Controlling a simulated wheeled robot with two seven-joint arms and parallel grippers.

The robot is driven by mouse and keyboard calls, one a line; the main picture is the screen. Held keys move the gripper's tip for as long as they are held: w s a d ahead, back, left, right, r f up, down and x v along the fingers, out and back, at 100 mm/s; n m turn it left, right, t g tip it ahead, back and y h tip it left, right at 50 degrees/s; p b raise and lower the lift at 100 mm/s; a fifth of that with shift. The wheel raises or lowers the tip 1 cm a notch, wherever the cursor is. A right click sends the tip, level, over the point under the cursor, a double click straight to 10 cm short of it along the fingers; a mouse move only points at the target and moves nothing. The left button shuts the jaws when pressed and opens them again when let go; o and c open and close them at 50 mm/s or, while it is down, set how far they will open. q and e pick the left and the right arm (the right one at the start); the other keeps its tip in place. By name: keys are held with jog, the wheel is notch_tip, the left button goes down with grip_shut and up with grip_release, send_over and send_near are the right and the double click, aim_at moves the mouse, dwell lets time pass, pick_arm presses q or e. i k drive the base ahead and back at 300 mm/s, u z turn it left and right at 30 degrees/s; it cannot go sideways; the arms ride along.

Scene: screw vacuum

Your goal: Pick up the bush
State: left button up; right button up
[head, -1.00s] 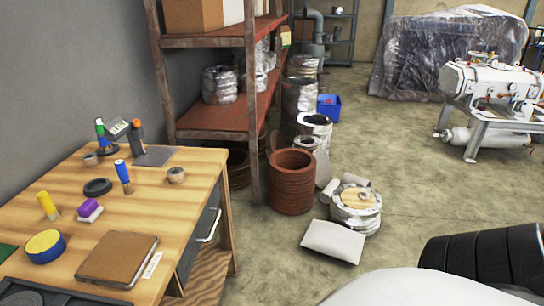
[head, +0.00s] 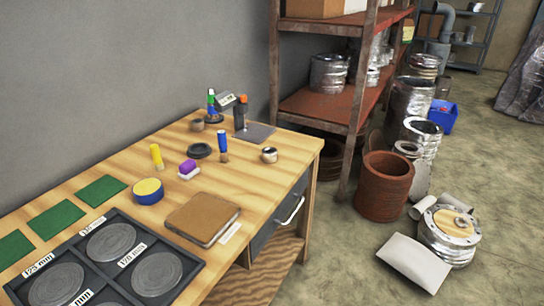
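A small light metal ring (head: 269,155), which may be the bush, stands on the wooden workbench (head: 262,193) near its right edge. A second small brownish ring (head: 197,125) stands near the back by a small tool stand (head: 213,108). A wider dark ring (head: 199,150) lies flat between them. I cannot tell for sure which one is the bush. Neither of my grippers shows in the head view.
On the bench are a blue-handled tool (head: 222,146), a yellow one (head: 156,157), a yellow-blue roll (head: 148,191), a brown book (head: 203,218) and a black tray (head: 195,266) of discs. A shelf rack (head: 320,106) stands beyond. Buckets and a white sack (head: 414,262) lie right.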

aim_at(270, 154)
jog(key=z, duration=1.45)
jog(key=i, duration=1.75)
jog(key=u, duration=2.75)
